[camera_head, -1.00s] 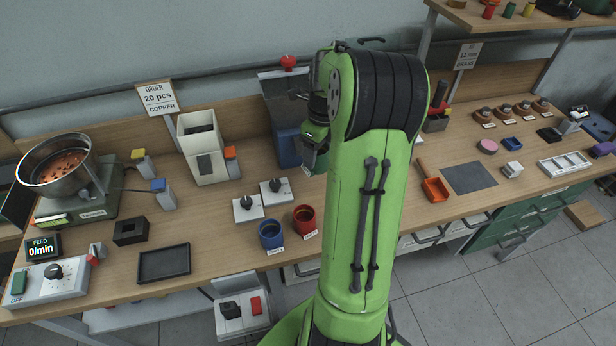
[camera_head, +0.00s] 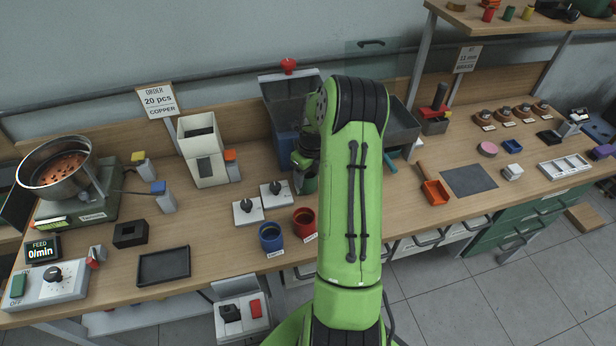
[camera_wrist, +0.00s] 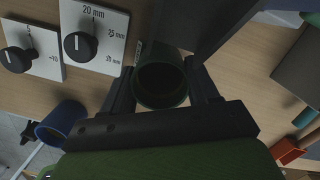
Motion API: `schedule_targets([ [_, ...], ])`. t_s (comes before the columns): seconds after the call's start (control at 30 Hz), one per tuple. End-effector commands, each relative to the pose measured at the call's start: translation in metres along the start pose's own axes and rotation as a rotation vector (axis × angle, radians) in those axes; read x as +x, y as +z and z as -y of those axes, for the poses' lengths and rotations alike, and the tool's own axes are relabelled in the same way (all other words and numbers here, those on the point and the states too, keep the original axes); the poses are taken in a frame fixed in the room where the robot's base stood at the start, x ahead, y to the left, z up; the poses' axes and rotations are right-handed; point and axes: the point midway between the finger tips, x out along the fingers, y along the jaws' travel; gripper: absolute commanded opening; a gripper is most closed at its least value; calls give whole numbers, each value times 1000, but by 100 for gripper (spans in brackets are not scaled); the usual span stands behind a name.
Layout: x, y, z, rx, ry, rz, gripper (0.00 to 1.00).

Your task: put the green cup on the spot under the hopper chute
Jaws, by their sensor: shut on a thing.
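The green cup (camera_wrist: 160,84) is between the two fingers of my gripper (camera_wrist: 163,88) in the wrist view, its dark open mouth facing the camera. My gripper is shut on it. In the head view, part of the green cup (camera_head: 309,183) shows beside my arm, close to the front of the blue-and-grey hopper machine (camera_head: 284,120). A dark machine part (camera_wrist: 200,22) lies just beyond the cup in the wrist view. The chute and the spot under it are hidden behind my arm in the head view, and I cannot tell whether the cup touches the bench.
Two white dial plates (camera_head: 248,209) lie left of the cup. A blue cup (camera_head: 271,237) and a red cup (camera_head: 304,222) stand near the front edge. An orange scoop (camera_head: 435,192) and a dark mat (camera_head: 468,180) lie to the right. A grey bin (camera_head: 402,127) stands behind my arm.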

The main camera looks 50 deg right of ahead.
Motion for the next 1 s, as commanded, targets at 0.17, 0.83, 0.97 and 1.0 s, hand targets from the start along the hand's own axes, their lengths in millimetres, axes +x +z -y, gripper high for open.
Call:
schedule_targets([
  [0.17,11,-4,-1,1,1,-3,20],
  [0.83,14,-5,-1,1,2,-4,86],
  [0.97,4,-4,0,1,-1,-1,86],
  [1.0,-3,-4,0,1,-1,-1,86],
])
